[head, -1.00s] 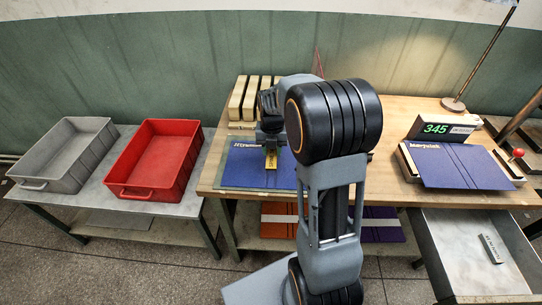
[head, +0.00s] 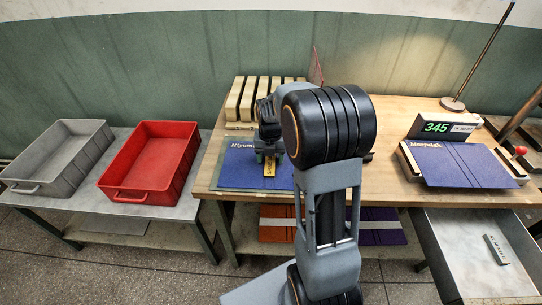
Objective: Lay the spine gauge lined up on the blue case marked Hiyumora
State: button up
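The blue case (head: 238,171) lies on the workbench left of my arm, its label partly readable as "Hiyumo…" and its right part hidden behind my arm. The spine gauge (head: 269,171), a narrow brass-yellow strip, shows below my gripper (head: 268,158) over the case's middle. My gripper points down and appears shut on the gauge's upper end. I cannot tell whether the gauge touches the case.
A second blue case marked "Marjulak" (head: 460,166) rests on a stand at the right, by a display reading 345 (head: 437,127). Wooden slotted blocks (head: 247,103) stand behind. Red (head: 155,160) and grey (head: 62,158) trays are left. An open drawer (head: 460,255) is front right.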

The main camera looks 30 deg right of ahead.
aim_at(270, 159)
notch_tip(270, 159, up, 12)
jog(key=p, duration=0.2)
jog(key=s+a+f+m+t, duration=0.1)
jog(key=s+a+m, duration=0.3)
jog(key=s+m, duration=0.4)
jog(key=s+a+f+m+t, duration=0.1)
jog(key=s+a+m, duration=0.4)
jog(key=m, duration=1.7)
jog(key=s+t, duration=0.1)
jog(key=s, duration=0.2)
jog(key=shift+f, duration=0.3)
jog(key=shift+a+r, duration=0.1)
jog(key=shift+r, duration=0.05)
